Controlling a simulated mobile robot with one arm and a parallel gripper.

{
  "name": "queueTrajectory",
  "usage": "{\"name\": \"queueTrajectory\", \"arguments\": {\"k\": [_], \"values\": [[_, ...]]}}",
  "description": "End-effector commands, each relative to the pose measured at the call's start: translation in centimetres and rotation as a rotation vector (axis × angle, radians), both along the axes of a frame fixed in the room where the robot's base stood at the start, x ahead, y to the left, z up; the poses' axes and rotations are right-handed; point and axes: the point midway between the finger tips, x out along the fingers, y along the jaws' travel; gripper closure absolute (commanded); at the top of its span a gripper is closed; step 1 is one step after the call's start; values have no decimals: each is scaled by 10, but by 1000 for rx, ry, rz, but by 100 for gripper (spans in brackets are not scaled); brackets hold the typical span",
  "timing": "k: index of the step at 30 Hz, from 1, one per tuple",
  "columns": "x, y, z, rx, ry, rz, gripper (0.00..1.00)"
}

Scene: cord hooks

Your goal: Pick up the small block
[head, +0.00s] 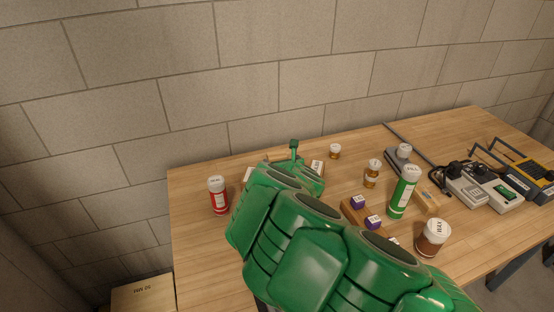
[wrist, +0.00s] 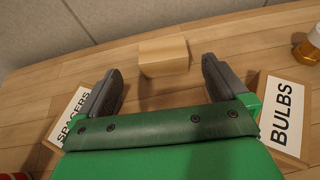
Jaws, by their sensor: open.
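A small plain wooden block (wrist: 163,57) lies on the wooden table, seen in the wrist view just beyond the gap between my fingertips. My gripper (wrist: 162,70) is open, with one dark finger to the left and one to the right of the block's line. Nothing is between the fingers except bare table, and the block looks apart from both.
A SPACERS card (wrist: 72,118) lies left of my gripper and a BULBS card (wrist: 284,115) right. A red bottle (head: 218,196), amber bottle (head: 372,174), green bottle (head: 403,193) and brown jar (head: 432,239) stand around. A power strip (head: 467,187) is at the right. A wall is behind.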

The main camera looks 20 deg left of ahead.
Motion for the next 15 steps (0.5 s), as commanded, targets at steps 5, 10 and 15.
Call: {"name": "queueTrajectory", "arguments": {"k": [5,10,15], "values": [[9,6,-7,1,5,-4,0],[16,13,-8,3,1,-2,0],[22,17,-11,6,2,-2,0]]}}
